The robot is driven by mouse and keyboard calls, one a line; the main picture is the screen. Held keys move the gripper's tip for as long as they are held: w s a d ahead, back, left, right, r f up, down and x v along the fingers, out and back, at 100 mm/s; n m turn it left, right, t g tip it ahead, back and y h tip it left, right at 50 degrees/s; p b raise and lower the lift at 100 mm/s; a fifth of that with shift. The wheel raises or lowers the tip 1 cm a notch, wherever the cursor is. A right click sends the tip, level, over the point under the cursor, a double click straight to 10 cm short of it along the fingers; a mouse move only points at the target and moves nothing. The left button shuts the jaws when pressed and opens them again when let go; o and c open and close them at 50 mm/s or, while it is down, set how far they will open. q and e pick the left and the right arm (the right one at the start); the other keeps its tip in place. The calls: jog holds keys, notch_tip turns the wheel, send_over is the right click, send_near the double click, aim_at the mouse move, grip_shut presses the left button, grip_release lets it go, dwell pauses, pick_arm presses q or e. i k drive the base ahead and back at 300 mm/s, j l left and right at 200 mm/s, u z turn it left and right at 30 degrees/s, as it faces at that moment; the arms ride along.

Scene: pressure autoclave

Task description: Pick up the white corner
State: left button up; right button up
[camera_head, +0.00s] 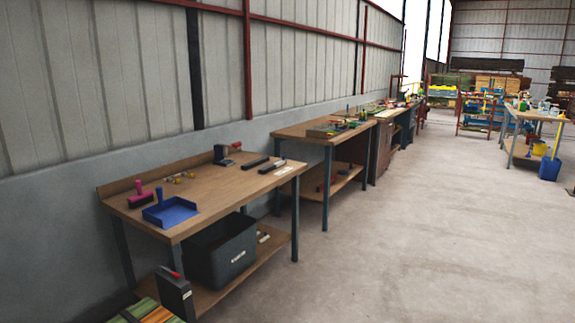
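I cannot make out a white corner for certain. A small flat whitish piece (283,171) lies near the right end of the nearest wooden workbench (225,193). Another small pale item (263,237) lies on that bench's lower shelf. Both are too small to identify. Neither of my grippers is in view.
More benches (325,131) line the wall behind. Open concrete floor (420,230) lies to the right.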

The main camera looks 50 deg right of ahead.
aim_at(282, 163)
jog(key=l+z, duration=0.1)
jog(key=z, duration=0.95)
jog(key=j+z, duration=0.1)
jog(key=z, duration=0.45)
